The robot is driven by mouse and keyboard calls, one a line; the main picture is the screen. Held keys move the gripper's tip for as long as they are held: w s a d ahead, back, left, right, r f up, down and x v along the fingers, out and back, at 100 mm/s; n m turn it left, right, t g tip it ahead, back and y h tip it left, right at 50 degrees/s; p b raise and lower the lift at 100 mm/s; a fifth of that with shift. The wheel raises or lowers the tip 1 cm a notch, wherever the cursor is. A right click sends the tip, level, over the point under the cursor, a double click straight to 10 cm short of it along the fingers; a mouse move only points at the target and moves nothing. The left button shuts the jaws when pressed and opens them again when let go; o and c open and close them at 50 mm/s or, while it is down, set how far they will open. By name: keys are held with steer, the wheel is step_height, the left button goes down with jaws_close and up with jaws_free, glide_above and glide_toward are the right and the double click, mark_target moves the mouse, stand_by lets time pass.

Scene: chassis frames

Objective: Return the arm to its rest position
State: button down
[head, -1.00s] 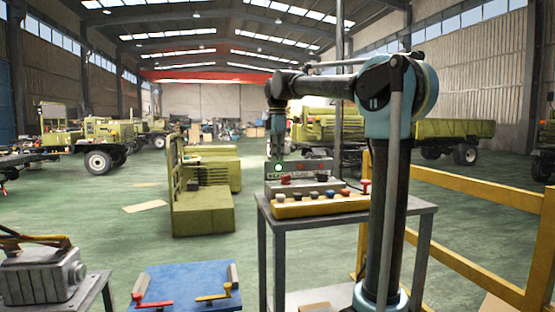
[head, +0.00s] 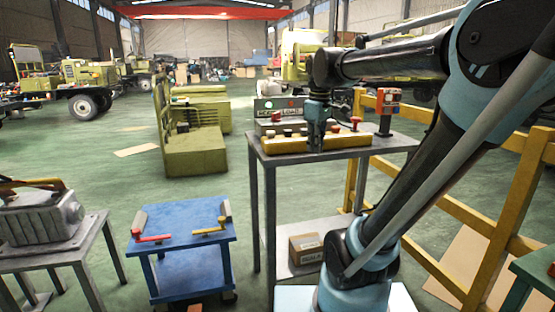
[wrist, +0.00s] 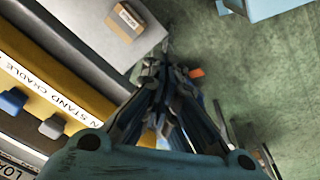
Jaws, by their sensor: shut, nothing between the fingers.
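My arm leans up to the right from its base, and its forearm reaches back left over the grey table (head: 399,143). My gripper (head: 317,146) points down in the head view, in front of or over the yellow cradle strip (head: 275,145); I cannot tell whether it touches it. In the wrist view the gripper's fingers (wrist: 160,75) are together with nothing held. The strip also shows there at the left (wrist: 72,92), with part of a "STAND CRADLE" label.
A panel with a green light (head: 279,105) and a red-topped box (head: 388,108) stand on the table. A cardboard box (head: 306,248) lies on its lower shelf. A blue cart (head: 185,246) is left, a yellow railing (head: 455,213) right.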

steer(key=s+d+f+m, duration=0.3)
steer(key=s+f+m, duration=0.2)
steer(key=f, duration=0.5)
steer(key=s+d+f+m+t, duration=0.1)
steer(key=s+d+f+m, duration=0.2)
steer(key=s+f, duration=0.7)
steer(key=shift+s+d+f+m, duration=0.2)
steer(key=shift+d+f+m, duration=0.2)
steer(key=shift+f+m, duration=0.45)
steer(key=shift+r, duration=0.1)
steer(key=shift+w+f, duration=0.2)
steer(key=shift+w, duration=0.3)
